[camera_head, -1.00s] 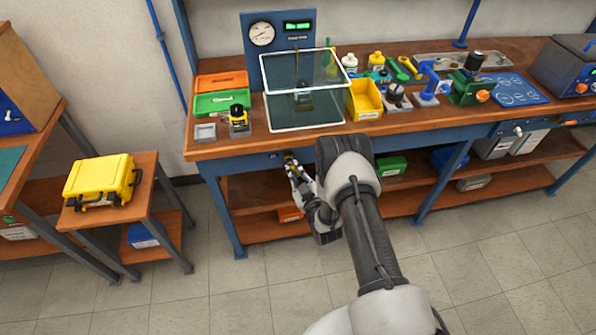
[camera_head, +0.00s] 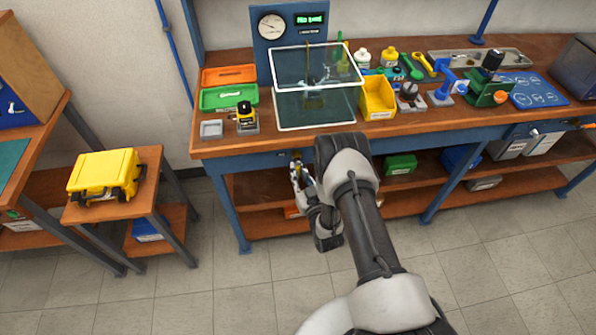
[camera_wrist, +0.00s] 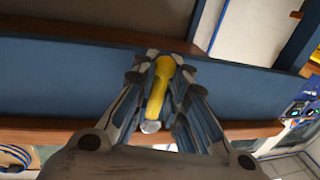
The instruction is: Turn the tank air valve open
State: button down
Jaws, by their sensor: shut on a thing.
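The tank air valve's yellow lever (camera_wrist: 158,88) is on the blue front rail of the workbench. In the wrist view it runs nearly upright in the picture, leaning slightly. My gripper (camera_wrist: 163,90) is shut on it, with a finger on each side. In the head view my gripper (camera_head: 298,168) is at the rail under the bench top, and only a bit of the yellow lever (camera_head: 297,154) shows. The valve body is mostly hidden by my fingers. A round gauge (camera_head: 271,26) and a green-lit display stand on a blue panel behind the bench; the needle is too small to read.
The workbench (camera_head: 222,150) carries a clear-shielded area, a yellow bin (camera_head: 377,98), a green tray (camera_head: 229,97) and several tools. Below is a shelf with boxes. A small side table with a yellow case (camera_head: 104,175) stands at left. The floor in front is clear.

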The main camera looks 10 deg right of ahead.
jog(key=shift+s, duration=0.1)
jog(key=c, duration=1.6)
grip_release()
jog(key=s+d, duration=0.1)
jog(key=s, duration=0.6)
jog(key=shift+s+d, duration=0.15)
jog(key=shift+d, duration=0.05)
